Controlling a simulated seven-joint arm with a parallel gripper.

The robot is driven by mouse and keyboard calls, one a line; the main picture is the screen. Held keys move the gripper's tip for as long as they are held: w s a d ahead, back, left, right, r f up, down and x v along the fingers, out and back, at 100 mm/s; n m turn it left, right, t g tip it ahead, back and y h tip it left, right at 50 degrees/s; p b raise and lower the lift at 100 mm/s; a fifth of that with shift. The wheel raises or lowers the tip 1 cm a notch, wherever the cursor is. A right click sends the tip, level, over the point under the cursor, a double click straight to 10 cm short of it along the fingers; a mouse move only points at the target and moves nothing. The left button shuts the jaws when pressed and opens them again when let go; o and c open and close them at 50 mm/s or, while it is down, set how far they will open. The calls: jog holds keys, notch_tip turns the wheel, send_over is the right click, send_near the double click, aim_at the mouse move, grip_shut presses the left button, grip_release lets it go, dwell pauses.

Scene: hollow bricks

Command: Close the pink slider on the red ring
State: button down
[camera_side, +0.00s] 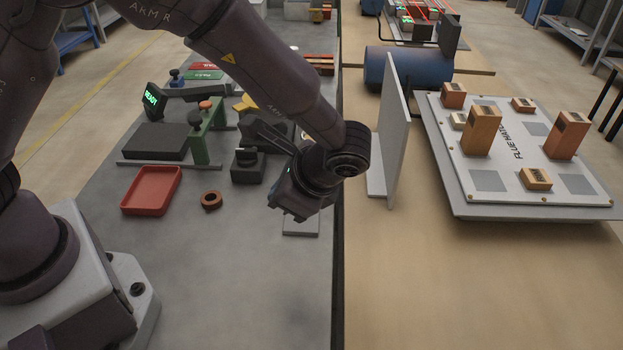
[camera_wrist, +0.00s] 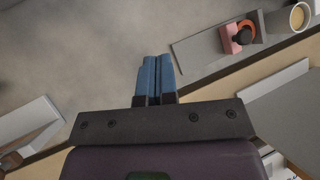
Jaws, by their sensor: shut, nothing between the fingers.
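In the wrist view a pink slider (camera_wrist: 231,39) sits at the upper right on a grey strip (camera_wrist: 199,50). A red-orange ring (camera_wrist: 250,27) with a black round part beside it is at the slider's right; whether they touch is too small to tell. My gripper (camera_wrist: 155,60) has blue fingers pressed together with nothing between them, over bare grey table to the left of the slider. In the side view my gripper (camera_side: 296,207) hangs low over the grey table's right part, and its fingers are hidden. The slider and red ring are not seen there.
A red tray (camera_side: 151,191) and a loose brown-red ring (camera_side: 210,200) lie left of my gripper. A black block with a knob (camera_side: 248,166) and a green stand (camera_side: 205,140) are behind. A white upright panel (camera_side: 394,130) stands right. The front grey table is clear.

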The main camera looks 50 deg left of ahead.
jog(key=w+d+f+m+t+y, duration=0.1)
jog(key=f+m+y, duration=0.1)
jog(key=f, duration=0.1)
jog(key=w+d+f+m+t+y, duration=0.1)
jog(key=f+m+y, duration=0.1)
jog(key=f, duration=0.1)
jog(key=w+d+f+m+t+y, duration=0.1)
jog(key=w+f+m, duration=0.1)
jog(key=f, duration=0.1)
jog(key=shift+w+d+m+y, duration=0.1)
jog(key=shift+d+m+y, duration=0.05)
jog(key=shift+m+y, duration=0.25)
jog(key=w+t, duration=0.1)
jog(key=d+m+t+y, duration=0.1)
jog(key=w+m+t, duration=0.1)
jog(key=shift+w+d+f+y, duration=0.25)
jog(key=shift+w+y, duration=0.05)
jog(key=shift+m+y, duration=0.3)
jog(key=shift+m, duration=0.6)
jog(key=x, duration=0.4)
jog(key=w+r+x, duration=0.1)
jog(key=x, duration=0.3)
jog(key=r+x, duration=0.1)
jog(key=x, duration=0.4)
jog(key=shift+w+r, duration=0.1)
jog(key=shift+w, duration=0.25)
